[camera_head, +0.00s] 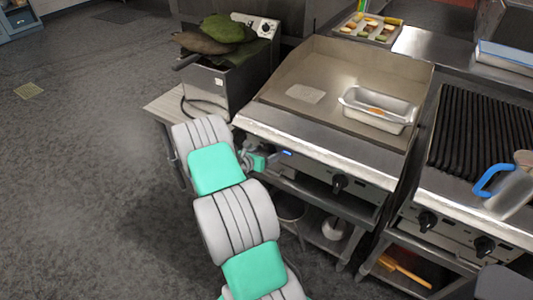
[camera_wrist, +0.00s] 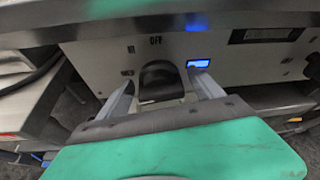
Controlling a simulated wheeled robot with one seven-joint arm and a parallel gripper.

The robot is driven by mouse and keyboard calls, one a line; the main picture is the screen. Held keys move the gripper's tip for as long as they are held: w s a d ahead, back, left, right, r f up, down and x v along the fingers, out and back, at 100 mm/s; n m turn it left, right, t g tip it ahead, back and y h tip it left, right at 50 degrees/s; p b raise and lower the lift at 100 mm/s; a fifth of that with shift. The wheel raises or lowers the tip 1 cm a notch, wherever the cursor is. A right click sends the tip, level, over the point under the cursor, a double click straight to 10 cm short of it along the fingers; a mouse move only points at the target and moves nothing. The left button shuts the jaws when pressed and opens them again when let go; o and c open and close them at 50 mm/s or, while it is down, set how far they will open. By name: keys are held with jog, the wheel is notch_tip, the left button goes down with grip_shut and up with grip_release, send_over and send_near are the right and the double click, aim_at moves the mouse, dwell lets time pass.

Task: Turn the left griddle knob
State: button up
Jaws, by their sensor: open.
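The griddle (camera_head: 330,62) is a steel cooktop with a flat plate, and its front panel faces my arm. In the wrist view the left griddle knob (camera_wrist: 159,76) is dark and rounded, below an "OFF" mark on the steel panel. My gripper (camera_wrist: 162,86) is open, with one finger on each side of the knob; I cannot tell whether they touch it. In the head view my gripper (camera_head: 266,157) is at the left end of the front panel, and the left knob is hidden behind it. The right griddle knob (camera_head: 339,183) is black and clear of my arm.
A blue-lit indicator (camera_wrist: 199,63) is just right of the left knob. A metal pan (camera_head: 377,108) sits on the griddle. A fryer (camera_head: 222,88) stands to the left, and a ribbed grill (camera_head: 480,130) to the right. Open floor (camera_head: 90,140) lies left.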

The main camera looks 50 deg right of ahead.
jog(key=shift+c, duration=0.3)
jog(key=c, duration=1.3)
